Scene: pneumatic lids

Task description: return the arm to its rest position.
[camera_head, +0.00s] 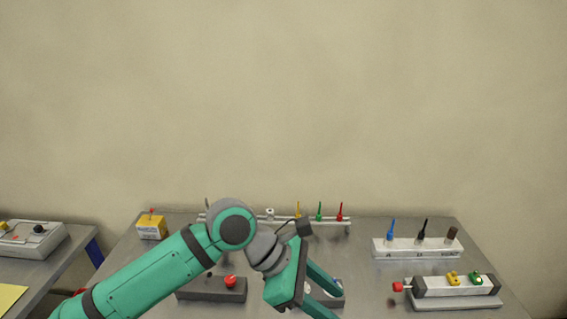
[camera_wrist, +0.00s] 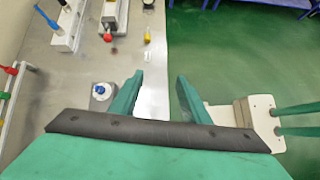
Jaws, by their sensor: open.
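My gripper (camera_head: 336,303) is at the end of my green arm, over the front middle of the grey metal table (camera_head: 366,280). Its two green fingers are apart, with nothing between them. In the wrist view my gripper (camera_wrist: 160,76) shows the same open gap, with the table edge and green floor beyond it. A grey block with a blue and white knob (camera_wrist: 100,90) lies on the table left of the fingers, apart from them. In the head view my arm hides part of the table and the rail at the back.
A rail (camera_head: 282,219) with coloured tools runs along the back. A dark box with a red button (camera_head: 231,281) is beside my arm. A white rack (camera_head: 405,248) and a valve unit (camera_head: 440,287) stand right. A yellow box (camera_head: 151,229) stands back left. Floor (camera_wrist: 240,60) lies beyond the edge.

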